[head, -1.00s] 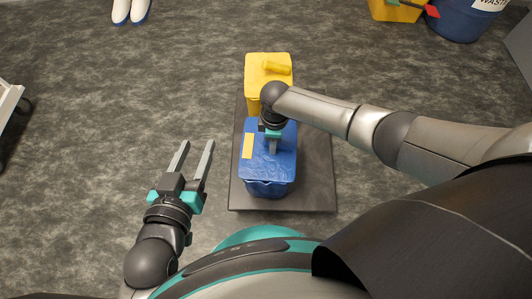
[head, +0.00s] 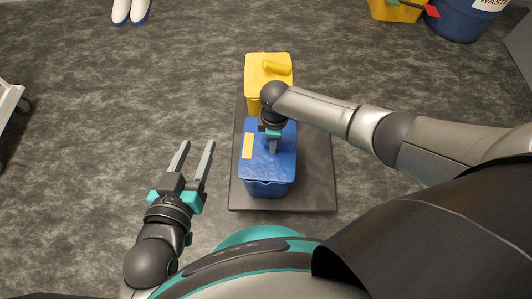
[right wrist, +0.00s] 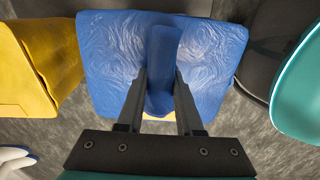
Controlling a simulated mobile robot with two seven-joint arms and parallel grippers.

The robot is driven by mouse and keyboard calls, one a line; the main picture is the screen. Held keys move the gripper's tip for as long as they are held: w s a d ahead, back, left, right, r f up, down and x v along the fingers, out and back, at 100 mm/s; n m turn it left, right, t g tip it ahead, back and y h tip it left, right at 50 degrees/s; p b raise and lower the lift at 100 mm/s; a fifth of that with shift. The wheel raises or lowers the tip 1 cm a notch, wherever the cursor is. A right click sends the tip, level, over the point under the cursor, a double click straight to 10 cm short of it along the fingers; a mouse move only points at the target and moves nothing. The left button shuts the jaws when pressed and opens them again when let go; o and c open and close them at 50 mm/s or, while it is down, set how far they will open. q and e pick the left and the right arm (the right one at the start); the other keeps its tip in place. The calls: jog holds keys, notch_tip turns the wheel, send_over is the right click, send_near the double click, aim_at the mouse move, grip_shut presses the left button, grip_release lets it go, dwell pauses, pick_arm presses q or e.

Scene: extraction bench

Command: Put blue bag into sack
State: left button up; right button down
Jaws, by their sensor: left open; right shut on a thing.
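The blue bag (head: 268,167) is box-shaped, with a creased top, a raised grip along the top and a pale yellow label. It stands on a dark flat platform in the middle of the head view. It fills the upper middle of the right wrist view (right wrist: 105,60). My right gripper (head: 273,143) reaches down onto its top and is shut on the raised grip, with one finger on each side in the right wrist view (right wrist: 160,85). My left gripper (head: 196,147) is open and empty, left of the platform. I cannot make out a sack.
A similar yellow bag (head: 266,66) stands just behind the blue one on the dark platform (head: 318,180). A yellow container (head: 393,10) and a blue waste bin (head: 460,22) stand at the far right. White shoes (head: 131,10) are at the top left.

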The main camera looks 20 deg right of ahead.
jog(key=shift+w+r+p, duration=0.1)
jog(key=shift+r+p, duration=1.5)
jog(key=shift+p, duration=0.2)
jog(key=shift+r, duration=0.1)
notch_tip(320, 180, up, 30)
jog(key=p, duration=3.1)
